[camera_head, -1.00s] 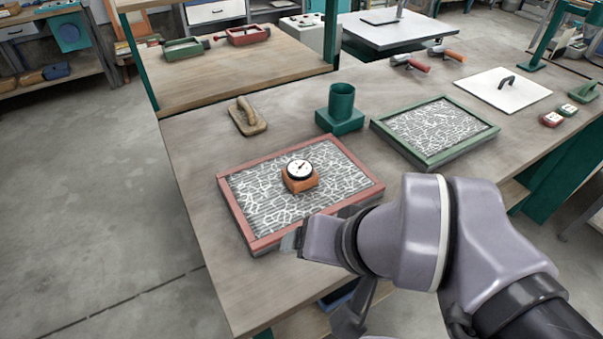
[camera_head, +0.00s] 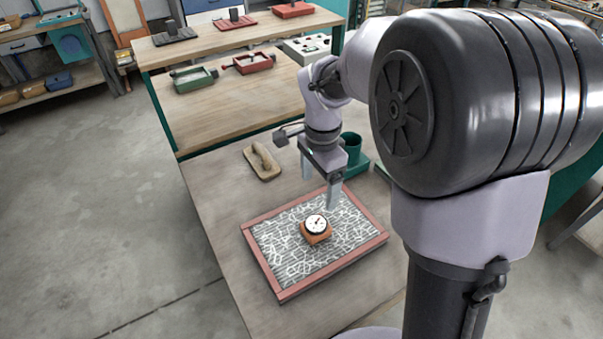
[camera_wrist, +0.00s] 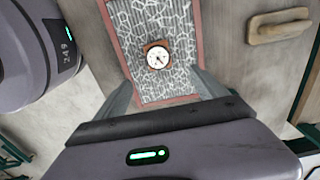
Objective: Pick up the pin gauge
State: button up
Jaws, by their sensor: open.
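The pin gauge (camera_head: 316,228) is a small orange block with a round white dial on top. It sits upright on the fibre-patterned panel in the red-framed tray (camera_head: 276,285). In the wrist view the pin gauge (camera_wrist: 157,57) shows above the middle, beyond my fingers. My gripper (camera_head: 321,184) points down with its two fingers apart and nothing between them. In the head view it appears above the tray's far edge, behind the gauge and apart from it. In the wrist view my gripper (camera_wrist: 166,92) has one finger on each side of the tray's near part.
A wooden float (camera_head: 262,162) lies on the table left of my gripper. A green cup on a block (camera_head: 352,148) stands behind my gripper, partly hidden. Green and red tools stand on the shelf behind. My arm hides the table's right side.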

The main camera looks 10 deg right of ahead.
aim_at(316, 223)
jog(key=f+b, duration=0.2)
jog(key=f, duration=0.3)
jog(key=f+b, duration=0.2)
jog(key=f, duration=0.4)
jog(key=shift+s+f, duration=0.2)
jog(key=shift+f, duration=0.05)
notch_tip(316, 223, down, 5)
jog(key=shift+a+r+b, duration=0.15)
jog(key=shift+b, duration=1)
jog(key=shift+s+r, duration=0.1)
jog(key=shift+r, duration=0.05)
jog(key=shift+c, duration=0.9)
grip_shut()
